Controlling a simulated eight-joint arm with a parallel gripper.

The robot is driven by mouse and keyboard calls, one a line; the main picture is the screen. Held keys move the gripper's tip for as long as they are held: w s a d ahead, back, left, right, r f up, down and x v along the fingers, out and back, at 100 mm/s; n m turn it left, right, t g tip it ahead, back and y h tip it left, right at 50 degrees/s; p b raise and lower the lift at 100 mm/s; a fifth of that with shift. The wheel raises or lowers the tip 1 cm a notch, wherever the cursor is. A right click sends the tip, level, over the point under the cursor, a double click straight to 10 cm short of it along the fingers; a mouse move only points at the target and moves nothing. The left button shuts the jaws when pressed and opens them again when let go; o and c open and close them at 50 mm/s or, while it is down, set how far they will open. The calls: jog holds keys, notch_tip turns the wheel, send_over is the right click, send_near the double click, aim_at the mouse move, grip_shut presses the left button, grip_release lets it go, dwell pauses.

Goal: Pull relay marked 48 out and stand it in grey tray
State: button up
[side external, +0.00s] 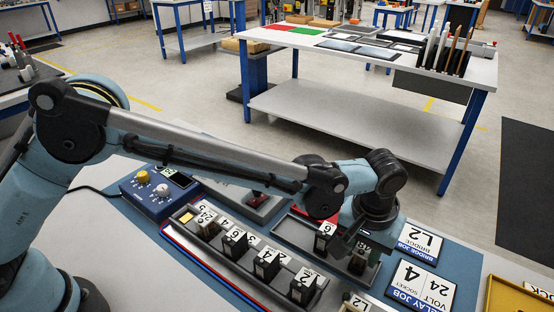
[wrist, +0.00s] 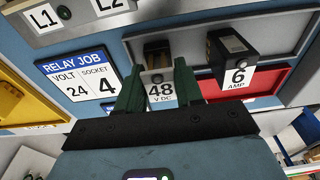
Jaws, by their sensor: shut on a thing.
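The relay marked 48 V DC (wrist: 160,92) is between the fingers of my gripper (wrist: 158,88), which is shut on it. In the side external view my gripper (side external: 357,258) is over the right end of the grey tray (side external: 290,232), and the relay there is mostly dark and partly hidden. The tray's wall also shows in the wrist view (wrist: 190,42). The relay looks upright, at or just above the tray floor; I cannot tell whether it touches. A relay marked 6 AMP (wrist: 235,62) stands in the same tray, apart from my gripper; it shows left of it in the side external view (side external: 325,235).
A rail with several numbered black relays (side external: 266,263) runs along the near side. A relay job card (wrist: 84,80) reads 24 volt, socket 4. A blue control box (side external: 157,195) stands at the rail's far left end. A yellow bin (side external: 515,298) is at right.

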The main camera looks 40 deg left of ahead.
jog(key=shift+f, duration=0.15)
jog(key=o, duration=1.1)
jog(key=shift+o, duration=0.5)
jog(key=o, duration=0.4)
jog(key=shift+r, duration=3.75)
